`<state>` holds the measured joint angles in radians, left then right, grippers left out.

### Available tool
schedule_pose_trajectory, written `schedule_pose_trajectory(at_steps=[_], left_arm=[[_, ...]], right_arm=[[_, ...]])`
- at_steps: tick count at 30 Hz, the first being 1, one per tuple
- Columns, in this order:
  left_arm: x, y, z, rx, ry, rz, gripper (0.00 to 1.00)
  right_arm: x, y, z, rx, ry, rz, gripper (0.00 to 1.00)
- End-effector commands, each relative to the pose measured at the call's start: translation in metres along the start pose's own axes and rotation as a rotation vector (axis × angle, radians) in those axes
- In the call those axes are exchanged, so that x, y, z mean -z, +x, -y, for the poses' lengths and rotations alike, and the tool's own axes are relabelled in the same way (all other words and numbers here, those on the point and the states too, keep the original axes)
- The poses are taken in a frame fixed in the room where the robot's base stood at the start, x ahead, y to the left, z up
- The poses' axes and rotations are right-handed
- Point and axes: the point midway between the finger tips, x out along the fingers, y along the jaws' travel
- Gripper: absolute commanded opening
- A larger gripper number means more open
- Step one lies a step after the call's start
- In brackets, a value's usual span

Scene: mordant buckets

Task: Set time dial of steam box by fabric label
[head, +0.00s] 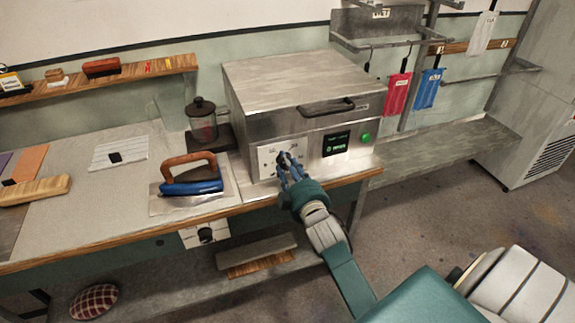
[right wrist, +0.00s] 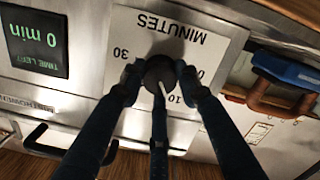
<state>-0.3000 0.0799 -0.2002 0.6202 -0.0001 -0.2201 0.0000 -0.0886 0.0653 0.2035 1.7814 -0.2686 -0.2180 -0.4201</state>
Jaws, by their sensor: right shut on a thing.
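The steam box (head: 290,90) is a grey metal cabinet on the bench. Its time dial (right wrist: 160,72) is a dark round knob on a white plate marked MINUTES, upside down in the right wrist view. The figures 30 and 10 show; fingers hide part of the scale. A white line on the knob points down, close to the 10. The display (right wrist: 34,38) reads 0 min, time left. My right gripper (head: 287,165) is shut on the dial, fingers on both sides of it. Red (head: 398,93) and blue (head: 428,89) fabric pieces hang with tags, writing too small to read. My left gripper is out of view.
A blue iron (head: 192,187) with a wooden handle stands left of the box. A dark-lidded jar (head: 202,122) is behind it. A green button (head: 366,138) and the box's front handle (head: 326,108) are near my right gripper.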

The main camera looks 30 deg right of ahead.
Motion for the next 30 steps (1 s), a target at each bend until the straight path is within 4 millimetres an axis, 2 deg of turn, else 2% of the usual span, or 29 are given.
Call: schedule_pose_trajectory(at_steps=[5,6,8,16,20,23,30], left_arm=[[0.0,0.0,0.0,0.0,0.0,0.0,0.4],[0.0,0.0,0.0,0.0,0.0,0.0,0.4],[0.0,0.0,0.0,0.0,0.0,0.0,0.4],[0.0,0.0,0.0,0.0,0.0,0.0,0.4],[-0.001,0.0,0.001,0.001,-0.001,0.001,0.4],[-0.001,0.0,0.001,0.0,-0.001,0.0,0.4],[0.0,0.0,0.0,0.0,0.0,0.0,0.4]], right_arm=[[-0.001,0.0,0.002,0.002,0.0,0.002,0.06],[-0.001,0.0,0.002,0.003,0.0,0.002,0.38],[-0.001,0.0,0.001,0.002,-0.001,0.002,0.5],[0.0,0.0,0.001,0.001,-0.001,0.001,0.51],[-0.001,-0.007,0.002,0.002,-0.002,0.002,0.51],[-0.002,-0.022,0.002,0.003,-0.001,0.003,0.51],[-0.002,-0.074,0.002,0.004,0.0,0.004,0.51]])
